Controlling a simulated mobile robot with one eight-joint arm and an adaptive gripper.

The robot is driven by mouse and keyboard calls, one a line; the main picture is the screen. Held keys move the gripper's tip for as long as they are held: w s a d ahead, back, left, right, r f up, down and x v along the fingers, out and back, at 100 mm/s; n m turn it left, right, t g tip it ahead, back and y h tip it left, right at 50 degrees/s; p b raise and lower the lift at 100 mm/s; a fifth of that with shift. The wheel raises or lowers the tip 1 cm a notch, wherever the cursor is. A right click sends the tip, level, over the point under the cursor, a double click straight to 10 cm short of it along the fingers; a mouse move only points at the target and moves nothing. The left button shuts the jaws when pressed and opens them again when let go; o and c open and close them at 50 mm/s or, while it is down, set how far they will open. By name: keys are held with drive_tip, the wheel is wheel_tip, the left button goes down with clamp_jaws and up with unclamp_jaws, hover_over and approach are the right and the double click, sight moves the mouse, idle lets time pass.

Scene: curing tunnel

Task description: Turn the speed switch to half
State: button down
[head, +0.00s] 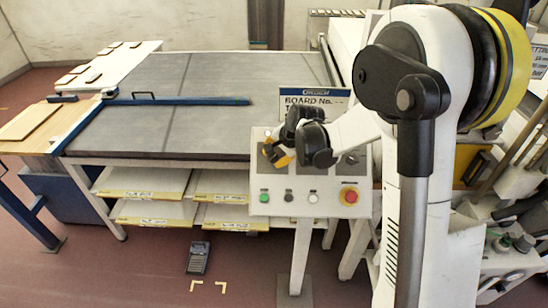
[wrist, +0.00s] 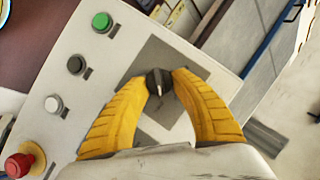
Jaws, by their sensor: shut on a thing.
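The speed switch (wrist: 158,82) is a small black rotary knob with a pale pointer line, on a dark grey plate of the control panel (wrist: 75,120). My gripper (wrist: 160,80) has its two yellow fingers on either side of the knob, shut on it. In the wrist view the pointer line runs roughly up and down the picture. In the head view my gripper (head: 277,152) is at the upper left of the panel (head: 262,209), and my wrist hides the knob there. Any scale marks around the knob are too small or hidden to read.
The panel also carries a green button (head: 264,197), a black button (head: 288,197), a white button (head: 313,198) and a red stop button (head: 350,196). A large grey table (head: 200,90) stands behind. A sign (head: 312,98) stands behind the panel.

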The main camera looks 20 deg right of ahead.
drive_tip(key=n, duration=0.2)
drive_tip(key=n+g+h, duration=0.1)
drive_tip(key=n, duration=0.1)
drive_tip(key=shift+w+a+h, duration=0.1)
drive_tip(key=shift+h, duration=0.2)
drive_tip(key=n+g+h+b, duration=0.1)
drive_tip(key=n, duration=0.2)
drive_tip(key=shift+h, duration=0.3)
drive_tip(key=shift+n, duration=0.3)
drive_tip(key=c, duration=1)
unclamp_jaws()
drive_tip(key=shift+r, duration=0.1)
drive_tip(key=v, duration=1.2)
drive_tip(key=shift+w, duration=0.15)
drive_tip(key=shift+a, duration=0.15)
